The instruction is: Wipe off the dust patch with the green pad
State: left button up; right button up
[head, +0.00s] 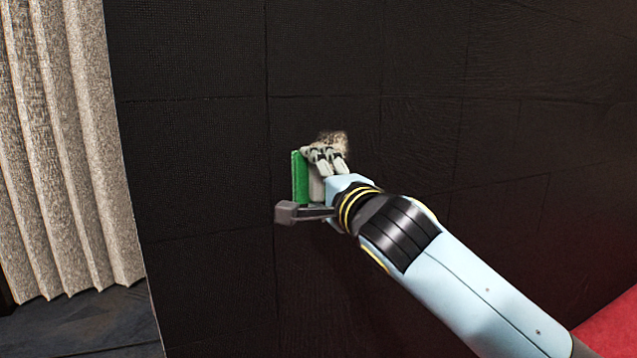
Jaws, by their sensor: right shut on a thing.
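The green pad (299,178) is upright at the black wall, in the middle of the head view. My right gripper (302,182) is shut on it, with a grey-white part of what it holds showing between the fingers. The dust patch (337,140) is a small beige-grey smudge on the wall, just above and to the right of the pad. The gripper's upper finger covers the lower part of the patch. I cannot tell whether the pad touches the wall. My left gripper is out of view.
The video wall (200,150) is made of dark panels with thin seams and fills most of the view. A beige pleated curtain (65,150) hangs at the left above a dark floor (80,325). A red surface (612,328) shows at the lower right.

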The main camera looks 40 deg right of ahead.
jog(key=shift+x, duration=2.95)
jog(key=shift+x, duration=0.85)
jog(key=shift+d, duration=0.1)
jog(key=shift+s+d+b, duration=0.45)
jog(key=shift+d+b, duration=0.15)
jog(key=shift+d, duration=1.35)
jog(key=shift+s+d+b, duration=0.5)
jog(key=shift+d+b, duration=0.05)
jog(key=shift+d, duration=1.35)
jog(key=shift+s+d+b, duration=0.45)
jog(key=shift+d+b, duration=0.15)
jog(key=shift+d, duration=1.35)
